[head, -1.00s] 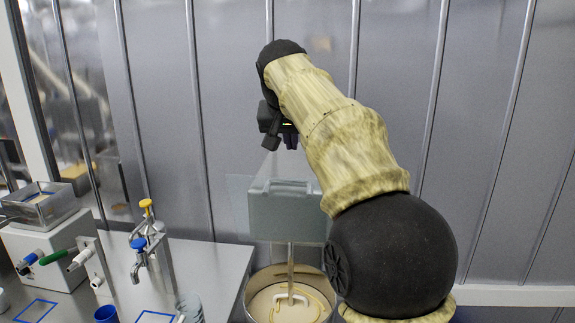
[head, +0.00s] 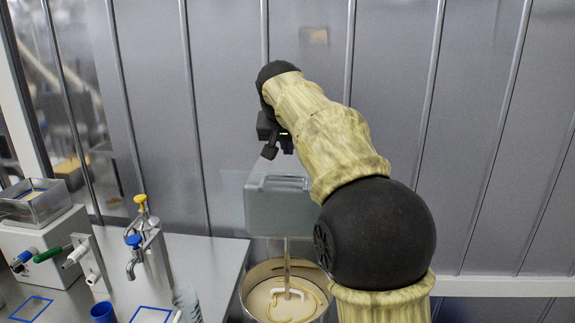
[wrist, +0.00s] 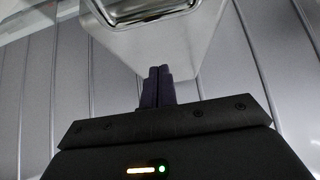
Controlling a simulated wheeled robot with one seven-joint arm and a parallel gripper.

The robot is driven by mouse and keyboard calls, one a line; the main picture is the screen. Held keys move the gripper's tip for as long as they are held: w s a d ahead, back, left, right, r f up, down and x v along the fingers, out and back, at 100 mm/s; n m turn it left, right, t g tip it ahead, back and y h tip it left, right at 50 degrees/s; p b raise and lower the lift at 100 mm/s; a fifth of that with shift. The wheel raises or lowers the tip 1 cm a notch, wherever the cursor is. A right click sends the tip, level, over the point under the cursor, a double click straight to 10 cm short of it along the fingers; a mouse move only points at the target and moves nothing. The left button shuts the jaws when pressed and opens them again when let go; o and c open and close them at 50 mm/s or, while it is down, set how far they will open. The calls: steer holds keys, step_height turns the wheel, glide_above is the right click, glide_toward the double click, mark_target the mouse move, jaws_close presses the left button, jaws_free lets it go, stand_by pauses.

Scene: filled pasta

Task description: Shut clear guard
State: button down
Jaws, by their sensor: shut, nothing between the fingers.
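The clear guard (head: 232,193) shows faintly as a see-through sheet beside and behind the grey-green mixer head (head: 277,212), above the bowl; its edges are hard to make out, and its exact angle I cannot tell. My gripper (head: 270,151) is above the mixer head, pointing down, partly hidden by my arm. In the wrist view, the closed dark fingers (wrist: 157,86) are together and empty, close below a pale housing with a rounded recess (wrist: 150,14). Whether they touch it I cannot tell.
The steel bowl (head: 246,284) of pale batter stands under the mixer head, with the beater (head: 287,268) in it. Left is a steel counter (head: 208,258) with yellow- and blue-topped taps (head: 140,240), a blue cup (head: 103,313) and a white machine (head: 42,245). A ribbed metal wall (head: 400,110) stands behind.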

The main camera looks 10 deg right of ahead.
steer(key=p+x, duration=0.1)
steer(key=x, duration=0.3)
steer(key=shift+w+f, duration=0.15)
steer(key=shift+f, duration=0.1)
steer(key=s, duration=0.2)
steer(key=shift+s+a+f, duration=0.35)
steer(key=shift+a, duration=0.05)
steer(key=shift+s+a, duration=0.15)
steer(key=shift+s, duration=0.2)
steer(key=shift+s+f, duration=0.1)
steer(key=shift+f, duration=0.2)
steer(key=shift+f+b, duration=0.1)
steer(key=shift+b, duration=0.25)
